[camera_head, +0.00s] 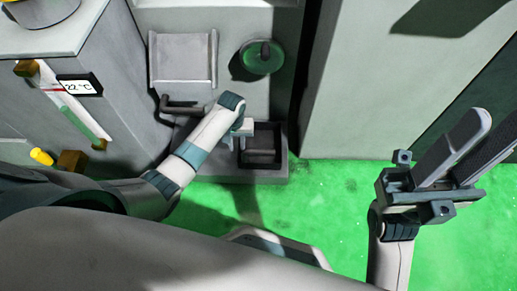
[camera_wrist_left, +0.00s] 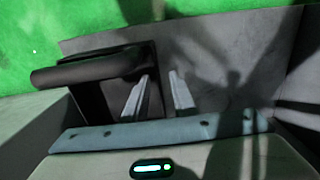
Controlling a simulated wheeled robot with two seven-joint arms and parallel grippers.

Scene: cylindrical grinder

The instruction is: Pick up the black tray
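The black tray (camera_head: 262,158) sits on a low grey ledge in the middle of the head view, a dark open box. In the left wrist view the tray (camera_wrist_left: 92,98) shows with a thick dark bar across its top. My left gripper (camera_head: 238,142) is at the tray's left side in the head view. In the left wrist view its two fingers (camera_wrist_left: 160,96) stand apart, one over the tray and one to the right of its edge. Whether they touch the tray is unclear. My right gripper (camera_head: 492,132) is open and empty over the floor at the right.
A grey machine panel (camera_head: 183,60) and a green round knob (camera_head: 262,57) stand behind the tray. A cabinet with a 22 °C display (camera_head: 80,87) is at the left. A tall grey cabinet (camera_head: 365,90) stands at the right. The green floor (camera_head: 330,200) in front is clear.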

